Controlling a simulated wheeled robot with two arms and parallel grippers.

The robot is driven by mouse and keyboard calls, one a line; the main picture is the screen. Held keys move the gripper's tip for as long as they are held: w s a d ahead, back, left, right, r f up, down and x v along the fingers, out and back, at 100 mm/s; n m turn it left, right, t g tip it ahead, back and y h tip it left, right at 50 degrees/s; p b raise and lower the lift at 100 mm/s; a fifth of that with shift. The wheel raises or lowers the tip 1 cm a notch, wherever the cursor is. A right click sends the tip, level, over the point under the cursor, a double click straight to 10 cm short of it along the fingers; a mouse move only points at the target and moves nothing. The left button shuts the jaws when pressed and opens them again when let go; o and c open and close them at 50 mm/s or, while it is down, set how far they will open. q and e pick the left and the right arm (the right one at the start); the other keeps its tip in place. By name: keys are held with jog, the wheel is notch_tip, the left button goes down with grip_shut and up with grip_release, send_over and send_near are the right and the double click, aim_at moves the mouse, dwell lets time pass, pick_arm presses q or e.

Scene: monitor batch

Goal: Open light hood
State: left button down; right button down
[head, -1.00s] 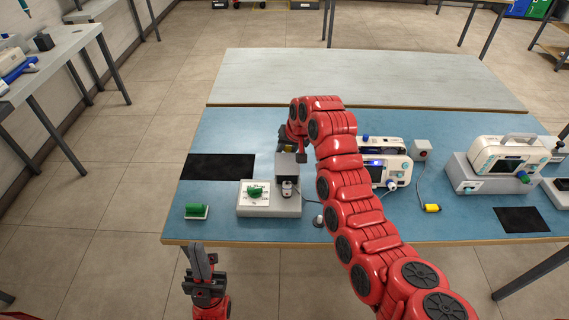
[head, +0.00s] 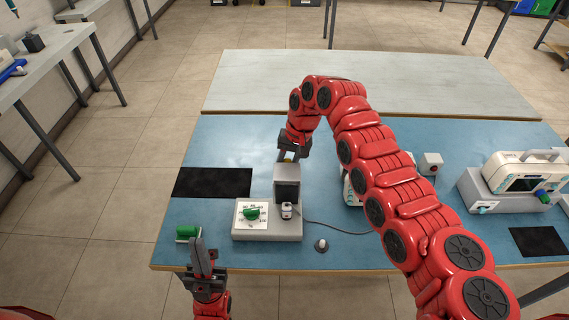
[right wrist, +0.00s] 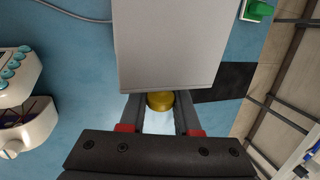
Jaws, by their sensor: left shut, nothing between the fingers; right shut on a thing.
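The light hood (head: 287,184) is a dark grey box standing on the back right of a pale grey base unit (head: 268,232) with a green dial (head: 252,214). A small pale part (head: 287,210) sits in front of the hood. My right gripper (head: 290,156) is behind the hood, shut on a yellow knob. In the right wrist view the yellow knob (right wrist: 160,101) lies between the fingertips, against the edge of a broad grey panel (right wrist: 170,45). How far the hood is tilted is hard to tell. My left gripper (head: 203,253) is shut and empty, pointing up at the table's front edge.
A black mat (head: 212,182) lies left of the unit and a green block (head: 187,232) at the front left. My right arm covers part of a white instrument (head: 352,190). Another instrument (head: 520,175) stands farther right.

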dwell(0.3)
jog(key=c, duration=0.6)
grip_release()
jog(key=shift+f, duration=0.1)
jog(key=v, duration=1.7)
jog(key=shift+r, duration=0.25)
